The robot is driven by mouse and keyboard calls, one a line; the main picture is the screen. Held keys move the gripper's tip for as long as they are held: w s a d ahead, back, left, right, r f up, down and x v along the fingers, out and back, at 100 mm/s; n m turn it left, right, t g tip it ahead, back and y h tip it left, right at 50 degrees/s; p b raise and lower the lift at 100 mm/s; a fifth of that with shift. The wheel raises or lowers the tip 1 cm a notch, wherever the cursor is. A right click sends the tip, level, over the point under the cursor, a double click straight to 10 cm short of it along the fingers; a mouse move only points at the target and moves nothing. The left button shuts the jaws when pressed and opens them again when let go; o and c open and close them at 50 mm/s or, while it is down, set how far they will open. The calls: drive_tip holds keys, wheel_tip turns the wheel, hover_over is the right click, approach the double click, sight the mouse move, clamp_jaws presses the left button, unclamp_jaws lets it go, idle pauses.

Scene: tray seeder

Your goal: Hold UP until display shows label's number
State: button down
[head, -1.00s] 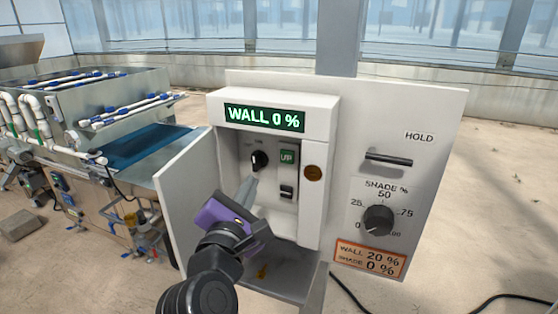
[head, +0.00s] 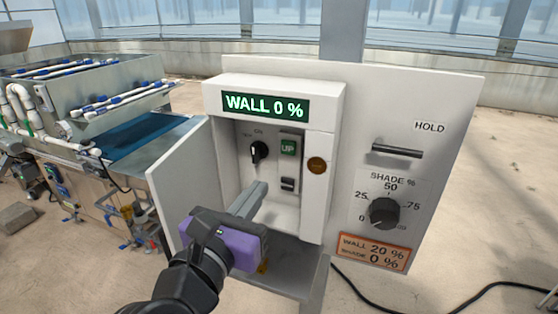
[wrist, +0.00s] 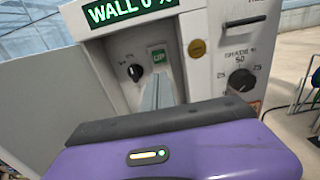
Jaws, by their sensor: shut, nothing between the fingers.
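The display (head: 265,107) on top of the white control box reads WALL 0 %. The orange label (head: 372,252) at the lower right of the panel reads WALL 20 %, SHADE 0 %. The green UP button (head: 288,148) sits in the box's recess and also shows in the wrist view (wrist: 159,58). A dark rocker (head: 287,184) is below it. My gripper (head: 262,186) is shut and empty, its fingertips in front of the recess, below and left of the UP button. In the wrist view the fingers point toward the button; contact cannot be told.
A black selector knob (head: 259,151) is left of UP. An amber round button (head: 316,165) is to the right. The open box door (head: 180,185) stands at left. The HOLD handle (head: 397,151) and SHADE dial (head: 384,213) are on the right panel.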

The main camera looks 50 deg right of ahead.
sight(289, 148)
drive_tip(key=p+x, duration=0.1)
drive_tip(key=x, duration=1.3)
drive_tip(key=shift+p, duration=0.35)
